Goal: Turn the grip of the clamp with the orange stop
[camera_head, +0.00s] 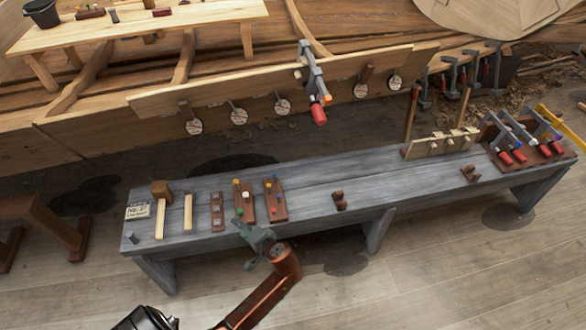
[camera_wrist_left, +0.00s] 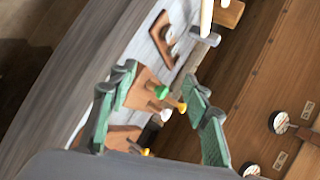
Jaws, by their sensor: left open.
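A grey clamp (camera_head: 312,72) is fixed on the upper edge of the hull plank, above the middle of the bench. Its red grip (camera_head: 319,114) hangs at its lower end, and small orange parts show on it; which one is the stop I cannot tell for sure. My left gripper (camera_head: 253,233) is open and empty at the front edge of the bench, below and left of this clamp and well apart from it. In the left wrist view the spread green fingers (camera_wrist_left: 163,88) frame pegged brown blocks beyond them. The clamp cannot be made out in that view. My right gripper is not in view.
The grey bench (camera_head: 310,175) carries a mallet (camera_head: 161,190), pegged blocks (camera_head: 274,200) and a rack of red-gripped clamps (camera_head: 530,140) at its right end. Round tags (camera_head: 238,116) hang along the plank. The bench middle is mostly clear. A stool (camera_head: 50,225) stands left.

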